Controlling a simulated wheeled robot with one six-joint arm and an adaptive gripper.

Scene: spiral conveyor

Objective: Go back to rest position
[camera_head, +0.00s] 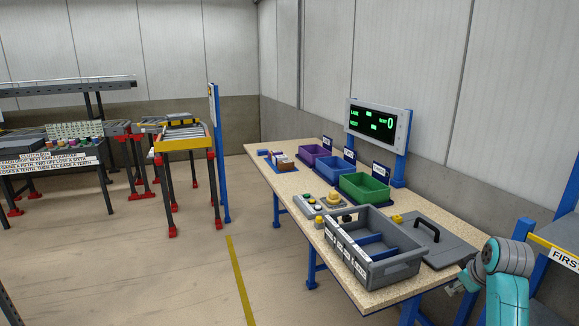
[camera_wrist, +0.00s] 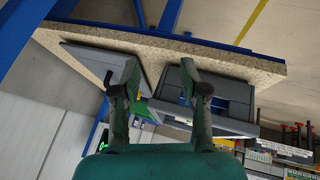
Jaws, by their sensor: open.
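My gripper (camera_wrist: 157,80) is open and empty, with its two fingers spread apart in the wrist view. In the head view my teal arm stands at the lower right, by the table's near end, and little of the gripper shows there. The wrist view is upside down; the fingers reach over the image of the grey divided tote (camera_wrist: 235,103) and a flat grey lid (camera_wrist: 85,62). I see no contact with either.
On the wooden table (camera_head: 283,186) stand the grey tote (camera_head: 398,272), the handled lid (camera_head: 455,246), a button panel (camera_head: 307,207), and purple (camera_head: 310,151), blue (camera_head: 325,167) and green (camera_head: 365,190) bins. A blue-framed rack (camera_head: 545,245) is at right.

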